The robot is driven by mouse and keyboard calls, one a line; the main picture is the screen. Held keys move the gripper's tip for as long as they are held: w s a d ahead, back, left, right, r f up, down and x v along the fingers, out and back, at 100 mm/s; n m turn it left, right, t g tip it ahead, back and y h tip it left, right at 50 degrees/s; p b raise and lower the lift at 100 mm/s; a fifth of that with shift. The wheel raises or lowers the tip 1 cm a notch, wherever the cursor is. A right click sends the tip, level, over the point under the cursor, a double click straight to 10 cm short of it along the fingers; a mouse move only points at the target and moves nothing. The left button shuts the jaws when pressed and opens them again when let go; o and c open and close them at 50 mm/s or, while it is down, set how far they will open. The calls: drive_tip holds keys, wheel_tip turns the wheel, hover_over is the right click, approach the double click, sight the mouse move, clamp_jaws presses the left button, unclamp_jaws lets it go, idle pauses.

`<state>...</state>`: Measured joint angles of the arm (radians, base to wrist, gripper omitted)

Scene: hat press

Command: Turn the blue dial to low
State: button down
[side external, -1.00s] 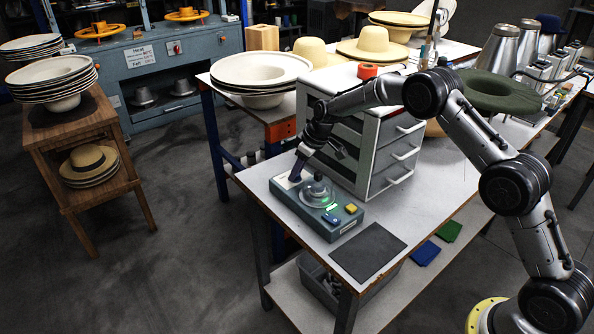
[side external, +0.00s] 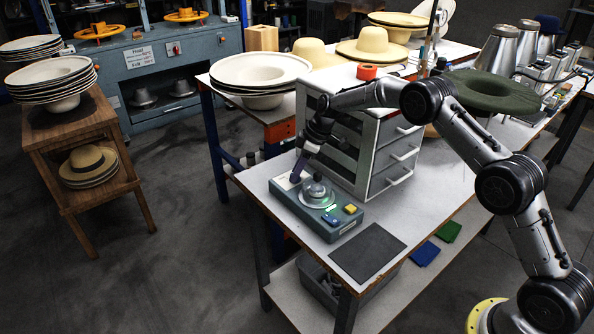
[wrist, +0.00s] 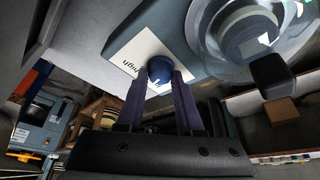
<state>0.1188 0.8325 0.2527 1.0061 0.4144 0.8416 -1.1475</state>
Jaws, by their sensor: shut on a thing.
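The blue dial (wrist: 160,69) sits on a white label plate (wrist: 137,52) at one end of a grey-blue device (side external: 318,211) on the table. In the wrist view, my gripper (wrist: 161,80) has its two dark purple fingers on either side of the dial, shut on it. An upside-down word that looks like "high" is printed beside the dial. The dial's pointer cannot be made out. In the side view, my gripper (side external: 296,177) reaches down to the device's back left end and hides the dial.
A clear dome (side external: 317,192) stands on the device close to the gripper, with blue and yellow buttons in front. A white drawer cabinet (side external: 372,150) stands right behind. A dark mat (side external: 368,253) lies at the front of the table.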

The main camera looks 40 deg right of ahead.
drive_tip(key=c, duration=0.6)
unclamp_jaws()
drive_tip(key=shift+o, duration=0.2)
drive_tip(key=shift+r, duration=0.35)
wheel_tip(320, 180, up, 3)
drive_tip(key=shift+f, duration=0.15)
drive_tip(key=s+r, duration=0.9)
drive_tip(key=s, duration=0.5)
drive_tip(key=shift+r, duration=0.25)
drive_tip(key=shift+a, duration=0.1)
